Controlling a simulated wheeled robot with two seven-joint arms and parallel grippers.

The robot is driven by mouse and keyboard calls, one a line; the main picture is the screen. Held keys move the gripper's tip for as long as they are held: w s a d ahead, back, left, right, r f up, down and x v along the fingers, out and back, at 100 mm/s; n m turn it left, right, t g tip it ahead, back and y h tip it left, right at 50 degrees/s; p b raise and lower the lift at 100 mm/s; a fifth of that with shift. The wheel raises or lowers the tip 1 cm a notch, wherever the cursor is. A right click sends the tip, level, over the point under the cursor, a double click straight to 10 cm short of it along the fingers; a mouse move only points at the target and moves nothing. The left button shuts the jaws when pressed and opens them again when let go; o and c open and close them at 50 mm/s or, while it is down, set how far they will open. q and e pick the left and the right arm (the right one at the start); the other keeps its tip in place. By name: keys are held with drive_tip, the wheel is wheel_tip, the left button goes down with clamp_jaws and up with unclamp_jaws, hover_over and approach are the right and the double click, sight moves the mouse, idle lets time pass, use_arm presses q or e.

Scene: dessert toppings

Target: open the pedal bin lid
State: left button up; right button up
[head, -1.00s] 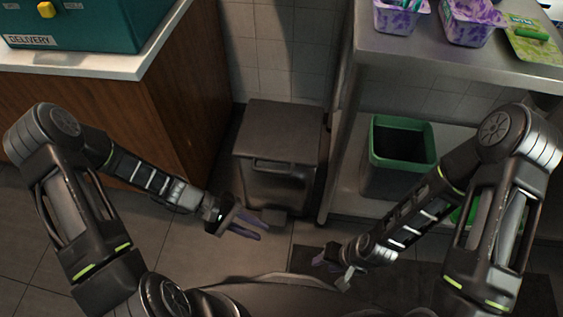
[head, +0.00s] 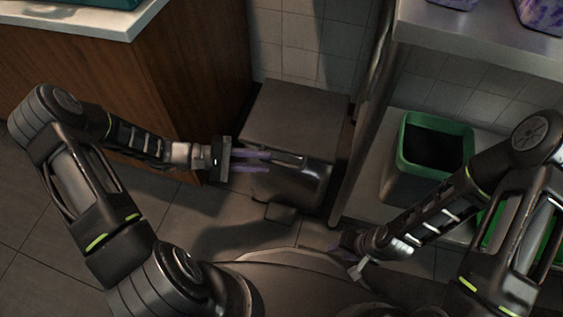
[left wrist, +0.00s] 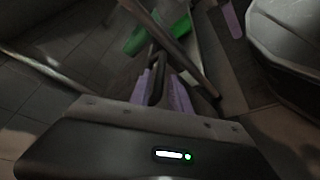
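The dark grey pedal bin (head: 298,120) stands on the floor between the wooden cabinet and the metal shelf. Its lid lies flat and closed. A handle (head: 290,160) runs along the upper front, and a pedal (head: 280,212) sticks out at the foot. My left gripper (head: 268,162) is at the bin's upper front, its purple fingers apart and pointing right by the handle's left end. In the left wrist view a dark bar (left wrist: 157,65) shows between the fingers; I cannot tell whether they touch it. My right gripper (head: 345,258) is low, right of the bin; its finger gap is unclear.
A green-rimmed bin (head: 405,150) stands on the lower shelf at the right. The metal shelf's leg (head: 365,135) rises close to the pedal bin's right side. The wooden cabinet (head: 190,80) is at the left. Tiled floor (head: 185,215) is open in front.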

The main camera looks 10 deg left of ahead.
sight(272, 162)
use_arm(q)
drive_tip(key=b+x, duration=0.1)
drive_tip(key=x, duration=0.5)
drive_tip(key=shift+c, duration=0.2)
clamp_jaws()
idle(1.1)
